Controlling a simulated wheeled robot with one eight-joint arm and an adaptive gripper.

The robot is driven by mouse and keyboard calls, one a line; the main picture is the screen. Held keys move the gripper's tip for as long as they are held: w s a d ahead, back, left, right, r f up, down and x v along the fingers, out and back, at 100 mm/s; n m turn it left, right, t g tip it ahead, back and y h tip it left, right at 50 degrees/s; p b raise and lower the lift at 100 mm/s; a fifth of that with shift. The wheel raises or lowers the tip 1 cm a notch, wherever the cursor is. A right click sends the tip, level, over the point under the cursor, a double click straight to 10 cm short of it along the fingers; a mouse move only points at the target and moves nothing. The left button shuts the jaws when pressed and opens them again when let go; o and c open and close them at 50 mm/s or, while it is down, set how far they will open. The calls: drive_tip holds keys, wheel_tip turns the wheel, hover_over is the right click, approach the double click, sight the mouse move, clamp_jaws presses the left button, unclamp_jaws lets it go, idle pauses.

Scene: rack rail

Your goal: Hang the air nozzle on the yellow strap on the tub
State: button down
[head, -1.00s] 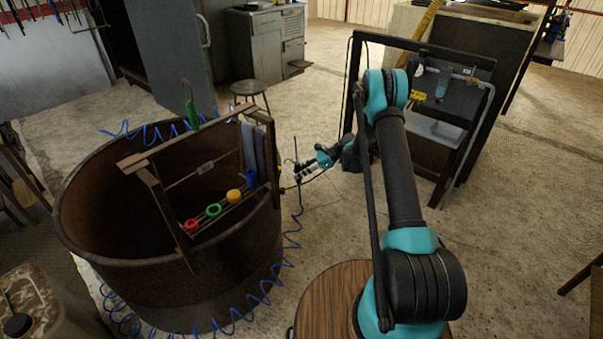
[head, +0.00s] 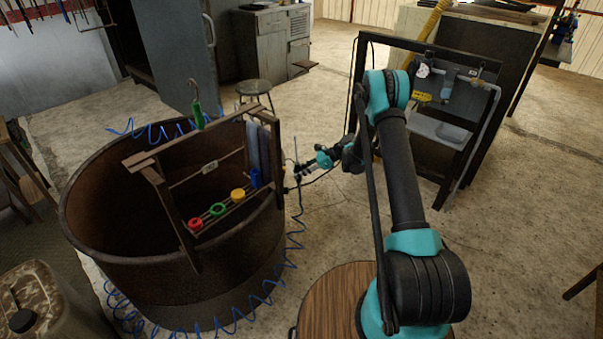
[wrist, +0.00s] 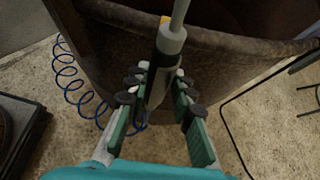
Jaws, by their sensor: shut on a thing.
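The rusty round tub (head: 150,279) stands at the left in the head view. A dark wooden rack with a rail is set across it, carrying a red, a green, a yellow and a blue piece in a row. The yellow strap (head: 238,195) lies between the green and blue ones. My gripper (head: 302,168) is to the right of the tub, outside its wall. In the wrist view, my gripper (wrist: 160,98) is shut on the air nozzle (wrist: 169,42), a grey-and-black stem pointing away toward the tub rim. The nozzle's lower part is partly hidden between the fingers.
A blue coiled hose (head: 295,238) runs around the tub's base. A green-bodied hook (head: 197,114) stands above the rack's far end. A dark metal frame with a sink (head: 440,128) is right of the arm. A stool (head: 254,88) stands behind; open floor lies between.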

drive_tip(key=shift+a, duration=1.4)
drive_tip(key=shift+f, duration=0.2)
drive_tip(key=shift+f, duration=1.1)
drive_tip(key=shift+f, duration=0.2)
drive_tip(key=shift+f, duration=0.5)
drive_tip(key=c, duration=1.2)
unclamp_jaws()
